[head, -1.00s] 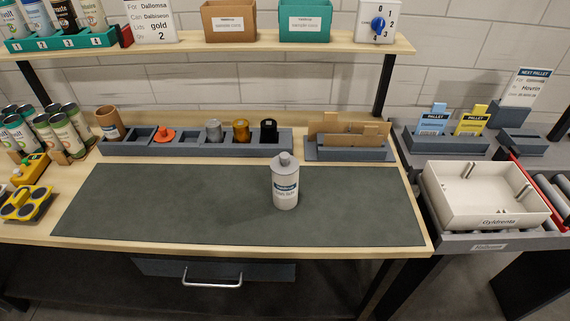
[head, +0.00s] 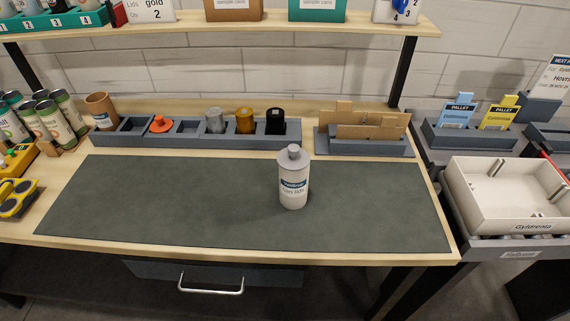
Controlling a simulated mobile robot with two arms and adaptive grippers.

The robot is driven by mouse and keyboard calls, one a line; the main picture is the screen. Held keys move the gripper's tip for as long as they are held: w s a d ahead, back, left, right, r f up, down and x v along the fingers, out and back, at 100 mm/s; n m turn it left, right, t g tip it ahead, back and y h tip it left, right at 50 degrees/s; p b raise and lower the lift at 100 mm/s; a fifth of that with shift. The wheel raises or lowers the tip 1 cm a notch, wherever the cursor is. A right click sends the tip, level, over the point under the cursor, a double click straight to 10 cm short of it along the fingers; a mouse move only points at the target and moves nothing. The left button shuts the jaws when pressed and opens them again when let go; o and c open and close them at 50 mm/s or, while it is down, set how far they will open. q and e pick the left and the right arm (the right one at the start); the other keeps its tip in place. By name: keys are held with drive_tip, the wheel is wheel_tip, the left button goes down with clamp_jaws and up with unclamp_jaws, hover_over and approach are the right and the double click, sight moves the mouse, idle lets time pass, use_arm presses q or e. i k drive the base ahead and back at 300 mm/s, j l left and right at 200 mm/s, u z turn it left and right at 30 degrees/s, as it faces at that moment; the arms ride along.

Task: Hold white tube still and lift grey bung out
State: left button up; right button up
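The white tube (head: 293,184) stands upright on the dark green mat (head: 180,205), right of the mat's middle. It has a dark label band with writing. The grey bung (head: 293,152) sits in the tube's top, with its knob upward. Neither of my grippers shows in the head view, and nothing touches the tube.
Behind the mat a grey rack (head: 190,138) holds an orange piece (head: 160,124) and grey, amber and black cylinders. A card holder (head: 365,145) stands back right. A white tray (head: 510,190) is on the right. The mat around the tube is clear.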

sight(293, 158)
drive_tip(key=k+j+u, duration=0.1)
drive_tip(key=j, duration=0.35)
drive_tip(key=k+j, duration=0.15)
drive_tip(key=j, duration=0.3)
drive_tip(key=k+j+u, duration=0.15)
drive_tip(key=j, duration=0.35)
drive_tip(key=k+j, duration=0.1)
drive_tip(key=j, duration=0.35)
drive_tip(key=j+u, duration=0.15)
drive_tip(key=j, duration=0.35)
drive_tip(key=k, duration=0.05)
